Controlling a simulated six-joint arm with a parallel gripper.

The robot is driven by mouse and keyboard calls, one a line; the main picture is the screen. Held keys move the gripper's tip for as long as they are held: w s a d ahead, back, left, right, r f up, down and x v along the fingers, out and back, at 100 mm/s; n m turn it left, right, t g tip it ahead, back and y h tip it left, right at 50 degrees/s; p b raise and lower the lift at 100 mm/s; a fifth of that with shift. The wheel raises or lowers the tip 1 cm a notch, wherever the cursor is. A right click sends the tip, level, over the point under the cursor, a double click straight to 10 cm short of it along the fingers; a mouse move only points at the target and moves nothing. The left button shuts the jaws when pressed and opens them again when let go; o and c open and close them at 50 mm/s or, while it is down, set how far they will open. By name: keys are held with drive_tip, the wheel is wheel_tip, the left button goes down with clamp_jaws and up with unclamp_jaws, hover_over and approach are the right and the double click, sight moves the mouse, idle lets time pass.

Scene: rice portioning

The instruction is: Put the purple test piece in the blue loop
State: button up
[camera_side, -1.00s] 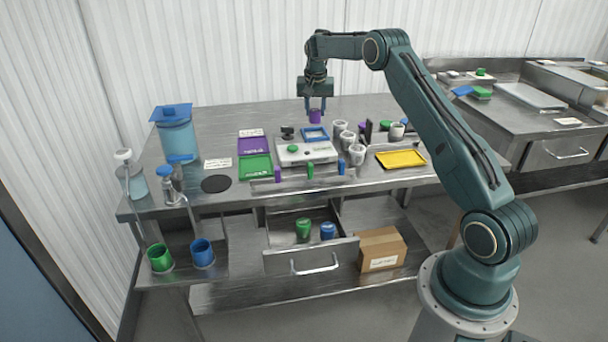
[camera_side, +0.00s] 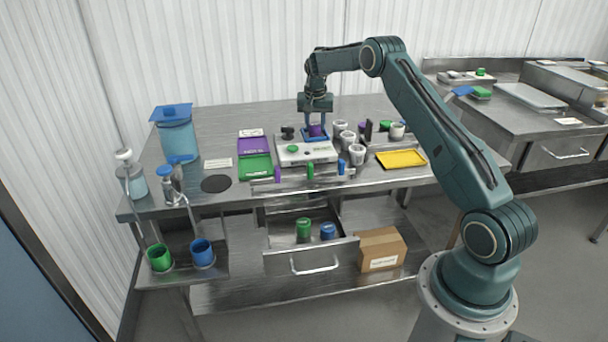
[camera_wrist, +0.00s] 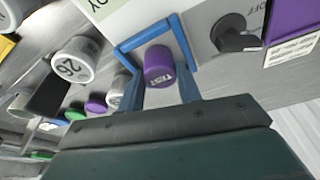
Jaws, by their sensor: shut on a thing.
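The purple test piece (camera_side: 316,130) is a short cylinder with white lettering on its side. My gripper (camera_side: 316,132) is shut on it; its blue fingers flank the piece. In the wrist view the test piece (camera_wrist: 159,66) shows between my fingers, at the blue loop (camera_wrist: 131,44), a square blue frame on the white device. In the side view the loop (camera_side: 305,139) is mostly hidden behind my fingers and the piece. The piece is at the loop's level or just above; I cannot tell whether it touches the surface inside.
The white device (camera_side: 300,155) with a green button is in front of the loop. A black knob (camera_side: 288,132) is left of it. Several white cups (camera_side: 347,139) stand close on the right. Purple (camera_side: 254,146) and green (camera_side: 255,167) trays lie left, a yellow tray (camera_side: 401,159) right.

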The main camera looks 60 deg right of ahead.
sight(314, 137)
drive_tip(key=shift+f, duration=0.15)
drive_tip(key=o, duration=1.2)
drive_tip(key=v, duration=1.2)
drive_tip(key=shift+a+r, duration=0.1)
drive_tip(key=shift+r, duration=0.15)
